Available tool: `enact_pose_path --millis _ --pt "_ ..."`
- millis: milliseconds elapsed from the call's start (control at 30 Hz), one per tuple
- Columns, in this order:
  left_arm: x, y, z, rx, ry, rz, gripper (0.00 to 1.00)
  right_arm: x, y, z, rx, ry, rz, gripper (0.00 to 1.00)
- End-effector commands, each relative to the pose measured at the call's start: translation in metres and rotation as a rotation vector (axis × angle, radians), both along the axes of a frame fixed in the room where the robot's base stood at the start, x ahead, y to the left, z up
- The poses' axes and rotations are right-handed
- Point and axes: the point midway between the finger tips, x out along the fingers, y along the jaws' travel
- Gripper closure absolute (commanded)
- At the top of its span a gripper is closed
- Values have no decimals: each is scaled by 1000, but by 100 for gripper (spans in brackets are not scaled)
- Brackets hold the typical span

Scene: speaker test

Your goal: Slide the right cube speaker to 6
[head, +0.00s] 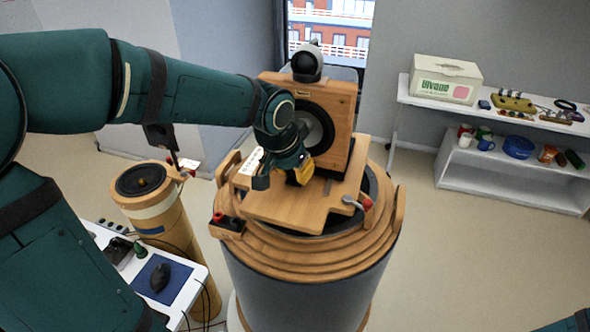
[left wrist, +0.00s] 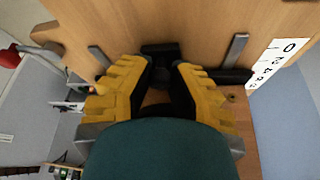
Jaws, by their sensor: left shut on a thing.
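A wooden cube speaker (head: 340,100) with a dark round driver stands on a wooden board (head: 290,207) on top of a large round drum. My left gripper (head: 301,172), with yellow fingers, is low in front of the speaker. In the left wrist view the gripper (left wrist: 162,68) is shut on a black handle (left wrist: 160,50), with a finger on each side. A white number scale (head: 253,160) lies at the board's left edge; it also shows in the left wrist view (left wrist: 278,60), starting at 0. I cannot make out a pointer against it. My right gripper is out of view.
A ball-shaped device (head: 307,62) sits on the speaker. A round wooden speaker column (head: 145,195) and a desk with a mouse (head: 160,277) stand left. White shelves (head: 520,180) stand right; the floor between is clear.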

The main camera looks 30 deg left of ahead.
Motion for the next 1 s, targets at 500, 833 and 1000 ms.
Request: enact_pose_path --millis 500,833,1000 --pt "19 4 -2 -1 3 0 62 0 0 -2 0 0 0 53" --pt "19 4 -1 0 1 0 50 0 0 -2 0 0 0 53" --pt "15 5 11 0 -3 1 50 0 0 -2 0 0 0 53"
